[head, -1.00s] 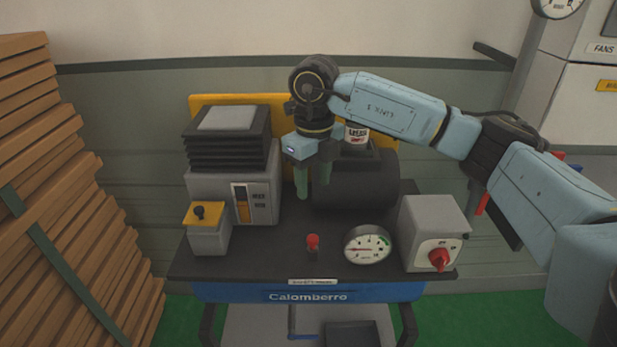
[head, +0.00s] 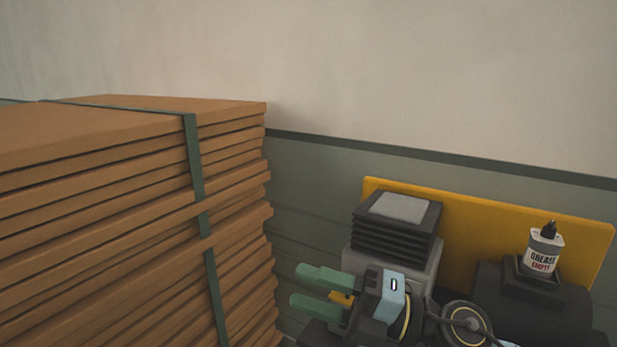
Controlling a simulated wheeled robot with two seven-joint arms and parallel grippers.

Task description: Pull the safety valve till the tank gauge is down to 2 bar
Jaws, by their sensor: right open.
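My right gripper (head: 299,285) is at the bottom middle of the head view, its two green fingers apart and pointing left. It is in front of the compressor's ribbed grey-and-black block (head: 397,222). A small yellow patch (head: 342,298) shows between the fingers; I cannot tell whether it is the yellow-topped box or whether it is touched. The safety valve and the tank gauge are not in this view. The dark tank (head: 520,308) is partly visible at lower right. My left gripper is not in view.
A tall strapped stack of brown boards (head: 130,210) fills the left side, close to my right gripper's fingertips. A yellow back panel (head: 470,222) stands behind the machine. A grease bottle (head: 543,252) marked empty stands at the right.

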